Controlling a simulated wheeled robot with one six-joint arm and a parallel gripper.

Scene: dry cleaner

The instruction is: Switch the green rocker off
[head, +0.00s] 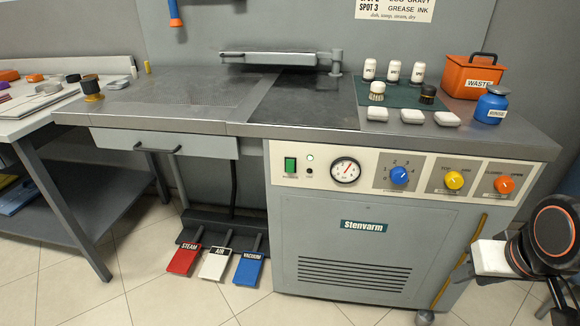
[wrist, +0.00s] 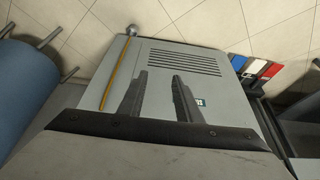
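The green rocker (head: 291,165) is a small upright switch at the left end of the pale control strip (head: 327,188) on the grey pressing machine's front. Which way it is tipped is too small to tell. It does not show in the wrist view. My gripper (wrist: 164,76) shows in the wrist view as two dark fingers, apart with nothing between them. They point toward the machine's lower front panel (wrist: 165,58). My arm is at the right edge of the head view, well right of the rocker; the fingers cannot be made out there.
Right of the rocker are a gauge (head: 345,171), a blue knob (head: 399,175), a yellow knob (head: 454,180) and an orange knob (head: 503,184). The worktop (head: 215,100) overhangs the strip. Red, white and blue pedals (head: 214,263) sit on the floor. The floor ahead is clear.

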